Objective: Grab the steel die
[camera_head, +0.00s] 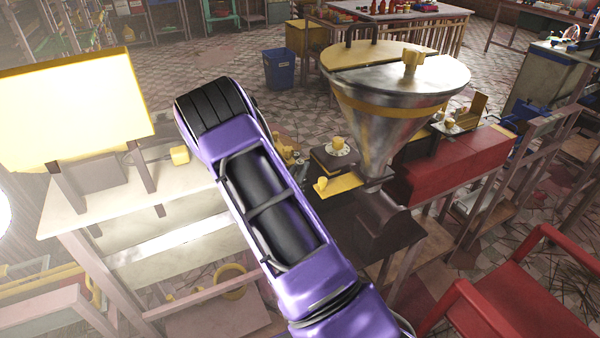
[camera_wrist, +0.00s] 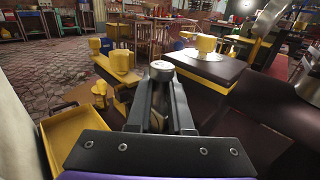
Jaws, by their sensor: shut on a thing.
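My gripper (camera_wrist: 162,80) points away from the camera in the wrist view, its two dark fingers close together. A small round piece with a pale metallic top, seemingly the steel die (camera_wrist: 160,67), sits between the fingertips. The fingers are shut on it and hide most of its sides. Whether it touches anything below cannot be told. In the head view my purple arm covers the middle, and I cannot make out the fingertips or the die there.
A steel hopper (camera_head: 385,125) with a yellow band stands right of my arm, by a red bench (camera_head: 450,165).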

